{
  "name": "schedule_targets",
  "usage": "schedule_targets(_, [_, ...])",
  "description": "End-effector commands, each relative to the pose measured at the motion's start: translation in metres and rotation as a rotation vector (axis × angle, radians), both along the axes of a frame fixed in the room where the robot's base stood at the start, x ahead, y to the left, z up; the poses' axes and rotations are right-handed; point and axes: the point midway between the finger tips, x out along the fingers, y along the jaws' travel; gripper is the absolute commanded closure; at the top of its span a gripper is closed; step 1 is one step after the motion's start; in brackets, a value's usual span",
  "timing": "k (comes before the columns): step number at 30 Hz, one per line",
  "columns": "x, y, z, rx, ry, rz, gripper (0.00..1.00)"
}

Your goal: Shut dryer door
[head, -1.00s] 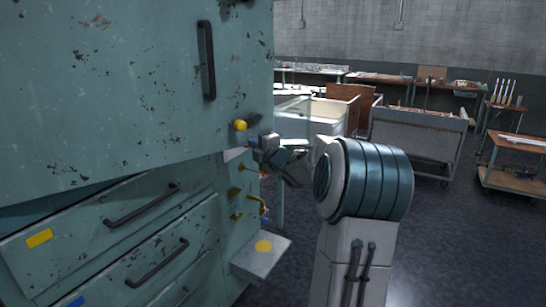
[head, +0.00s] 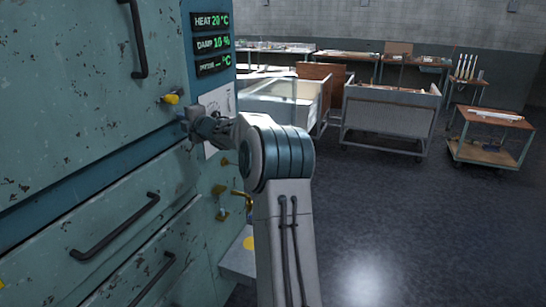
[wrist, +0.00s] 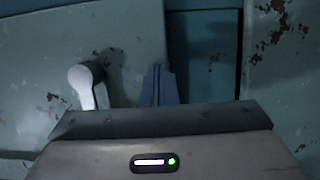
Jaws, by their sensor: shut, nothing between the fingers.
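The dryer door (head: 80,80) is the worn teal panel at the upper left of the head view, with a black upright handle (head: 138,40). A yellow-tipped latch knob (head: 171,99) sits at its lower right corner. The door looks nearly in line with the dryer front; I cannot tell if it is flush. My gripper (head: 190,122) is at the door's lower right corner, just below the knob. In the wrist view its fingers (wrist: 158,85) are together and empty, close against a teal surface, with a pale lever (wrist: 85,86) to their left.
Below the door are drawers with black handles (head: 118,225). Right of the door are green readouts (head: 212,43), brass valves (head: 235,195) and a small grey shelf (head: 238,262). Carts and benches (head: 390,115) stand farther back. The floor (head: 400,230) at right is clear.

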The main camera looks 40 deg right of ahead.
Motion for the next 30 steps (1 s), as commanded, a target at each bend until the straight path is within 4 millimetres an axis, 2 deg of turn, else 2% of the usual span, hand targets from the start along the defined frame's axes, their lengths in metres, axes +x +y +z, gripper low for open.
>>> schedule_targets(9, [0.009,0.014,0.007,0.005,-0.012,0.013,1.0])
schedule_targets(20, [0.013,0.019,0.004,0.006,-0.011,0.021,1.0])
schedule_targets(23, [0.008,0.018,0.004,0.005,-0.011,0.024,1.0])
schedule_targets(26, [-0.005,0.012,0.006,0.004,-0.012,0.024,1.0])
schedule_targets(30, [-0.03,-0.008,0.008,0.002,-0.011,0.014,1.0])
